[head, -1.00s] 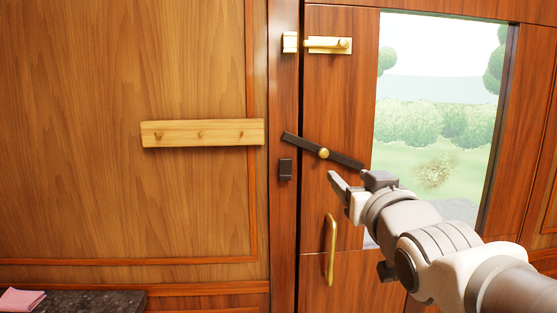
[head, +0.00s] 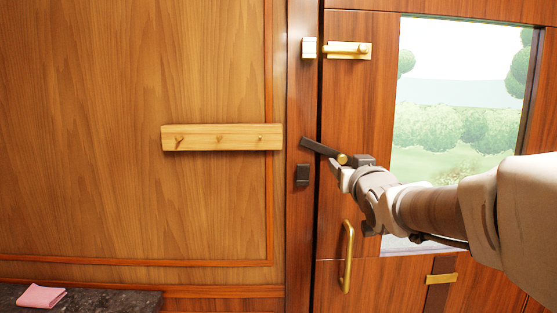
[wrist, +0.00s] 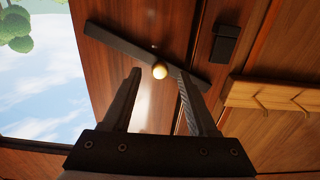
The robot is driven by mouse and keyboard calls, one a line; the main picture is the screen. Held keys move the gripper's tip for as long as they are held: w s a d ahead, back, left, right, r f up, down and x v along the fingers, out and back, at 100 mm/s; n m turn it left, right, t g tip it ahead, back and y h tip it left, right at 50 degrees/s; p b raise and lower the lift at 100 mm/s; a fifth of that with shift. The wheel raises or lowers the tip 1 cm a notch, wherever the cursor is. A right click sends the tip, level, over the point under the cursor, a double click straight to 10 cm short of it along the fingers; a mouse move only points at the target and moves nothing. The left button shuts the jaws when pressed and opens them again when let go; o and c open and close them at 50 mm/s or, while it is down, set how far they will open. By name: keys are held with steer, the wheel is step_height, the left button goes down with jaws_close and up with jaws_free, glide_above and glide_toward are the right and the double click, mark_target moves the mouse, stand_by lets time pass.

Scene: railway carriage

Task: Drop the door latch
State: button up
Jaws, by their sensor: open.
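The door latch is a dark bar (head: 322,148) on a brass pivot knob (head: 342,158) on the wooden door. It is tilted, its left end raised above the dark catch (head: 303,175) on the door post. In the head view my gripper (head: 343,173) is just below the knob and hides the bar's right part. In the wrist view the whole bar (wrist: 120,42) shows, and my open gripper (wrist: 159,73) has its fingertips on either side of the knob. One fingertip overlaps the bar there; I cannot tell whether it touches.
A brass bolt (head: 348,50) is higher on the door and a brass handle (head: 347,257) lower down. A wooden peg rail (head: 222,137) is on the wall at left. The window (head: 455,110) is at right. A pink cloth (head: 41,296) lies on a dark counter (head: 110,300).

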mark_target(344, 160)
steer(key=shift+w, duration=1.3)
jaws_close()
stand_by(0.5)
